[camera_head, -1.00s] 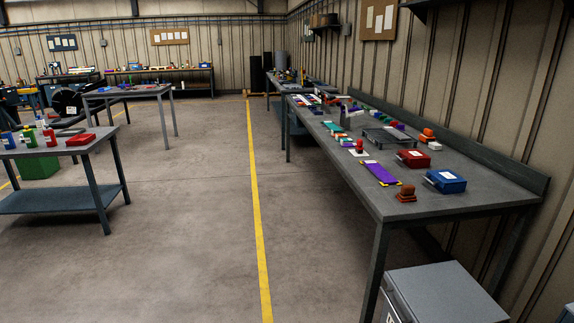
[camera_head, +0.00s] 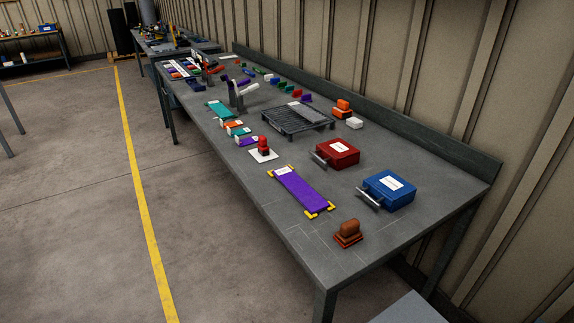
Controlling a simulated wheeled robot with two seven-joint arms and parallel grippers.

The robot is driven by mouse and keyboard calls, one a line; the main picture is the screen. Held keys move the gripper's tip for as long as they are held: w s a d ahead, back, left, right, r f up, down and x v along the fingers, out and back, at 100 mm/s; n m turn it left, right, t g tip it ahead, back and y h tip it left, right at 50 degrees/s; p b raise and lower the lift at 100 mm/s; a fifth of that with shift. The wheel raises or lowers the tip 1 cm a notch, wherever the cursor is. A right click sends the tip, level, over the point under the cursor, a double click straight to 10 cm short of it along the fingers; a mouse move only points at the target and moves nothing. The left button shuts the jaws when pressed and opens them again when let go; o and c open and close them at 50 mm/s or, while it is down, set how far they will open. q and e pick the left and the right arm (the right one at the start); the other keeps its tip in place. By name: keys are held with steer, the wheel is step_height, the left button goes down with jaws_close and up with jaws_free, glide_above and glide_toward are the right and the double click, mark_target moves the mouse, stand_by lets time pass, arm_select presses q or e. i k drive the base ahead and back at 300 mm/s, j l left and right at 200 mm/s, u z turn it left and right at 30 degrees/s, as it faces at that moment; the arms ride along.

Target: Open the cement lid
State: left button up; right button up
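No container marked as cement can be read in this view. A small red pot-like thing (camera_head: 263,146) stands upright on a white pad (camera_head: 257,157) near the left edge of the workbench (camera_head: 335,265). It may be the cement pot, but it is too small to tell, and its lid cannot be made out. Neither of my grippers is in view.
A purple strip (camera_head: 300,190) lies between yellow corner pieces. A brown block (camera_head: 348,233) is near the front. A red case (camera_head: 337,152) and a blue case (camera_head: 388,190) stand to the right, a black rack (camera_head: 297,118) behind. The floor (camera_head: 75,220) at left is clear.

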mark_target(335, 149)
steer(key=i+j+z, duration=0.1)
steer(key=i+j, duration=0.55)
steer(key=i+j+z, duration=0.15)
steer(key=i+j, duration=0.15)
steer(key=i+j+z, duration=0.1)
steer(key=i+j, duration=0.15)
steer(key=j, duration=0.25)
steer(key=i+j, duration=0.3)
steer(key=i+j+z, duration=0.15)
steer(key=j, duration=0.35)
steer(key=i, duration=0.1)
